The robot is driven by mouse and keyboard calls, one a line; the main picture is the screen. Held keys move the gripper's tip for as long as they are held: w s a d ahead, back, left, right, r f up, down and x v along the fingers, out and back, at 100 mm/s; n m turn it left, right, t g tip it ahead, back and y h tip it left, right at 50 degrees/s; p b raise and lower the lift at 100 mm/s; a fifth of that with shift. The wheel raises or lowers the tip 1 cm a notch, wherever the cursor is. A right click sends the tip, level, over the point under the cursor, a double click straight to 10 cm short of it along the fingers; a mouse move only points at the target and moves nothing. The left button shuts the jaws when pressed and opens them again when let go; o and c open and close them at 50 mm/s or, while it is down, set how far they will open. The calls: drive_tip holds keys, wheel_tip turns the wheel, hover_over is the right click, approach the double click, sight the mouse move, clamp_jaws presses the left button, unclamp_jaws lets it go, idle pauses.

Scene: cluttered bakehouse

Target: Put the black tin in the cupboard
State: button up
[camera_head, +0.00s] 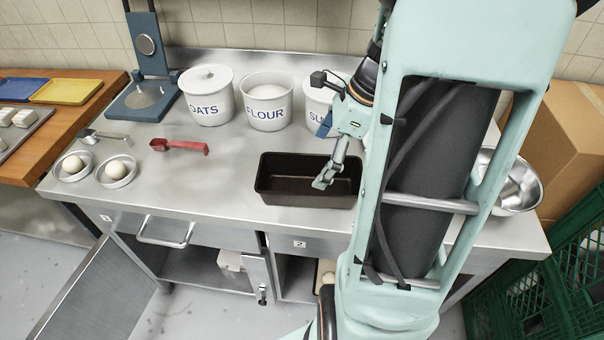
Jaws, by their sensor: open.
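The black tin (283,190) is a dark rectangular loaf tin. It stands upright on the steel counter, right of centre, and looks empty. My gripper (326,180) is open and points down at the tin's right part, with a finger over its opening. Whether it touches the tin cannot be told. My arm hides what lies to the right of the tin. Below the counter, the cupboard (255,276) has an open door (95,290) swung out at the left. Its inside is partly seen, with a pale box in it.
Canisters of oats (208,95), flour (267,100) and a third, partly hidden one (318,100) stand behind the tin. A red scoop (180,146), two egg dishes (115,171) and a blue scale (146,70) are at left. A metal bowl (515,185) and green crates (560,280) are at right.

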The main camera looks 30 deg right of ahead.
hover_over(309, 191)
drive_tip(key=shift+f, duration=2.9)
drive_tip(key=c, duration=1.6)
drive_tip(key=shift+r, duration=0.15)
